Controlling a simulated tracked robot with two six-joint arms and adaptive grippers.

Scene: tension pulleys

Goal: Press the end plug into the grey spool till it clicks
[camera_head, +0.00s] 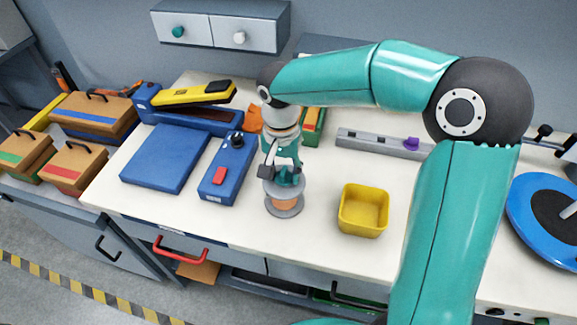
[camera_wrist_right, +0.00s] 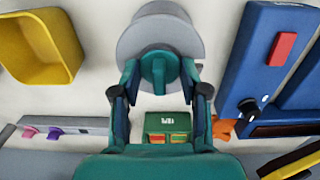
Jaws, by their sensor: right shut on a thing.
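The grey spool (camera_head: 285,208) stands upright near the front of the white table, with an orange middle between its grey flanges. In the wrist view its round grey flange (camera_wrist_right: 133,42) shows beyond the fingers. My right gripper (camera_head: 286,180) points down on top of the spool. In the wrist view the right gripper (camera_wrist_right: 158,84) is shut on the teal end plug (camera_wrist_right: 158,66), a round piece with a raised grip bar. The plug is over the middle of the flange; how deep it sits is hidden. My left gripper is in neither view.
A yellow bin (camera_head: 363,210) stands just right of the spool. A blue box with a red button (camera_head: 218,176) stands to its left, with a flat blue slab (camera_head: 164,157) beyond. A grey rail (camera_head: 385,143) with a purple piece lies behind. Bare table separates them.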

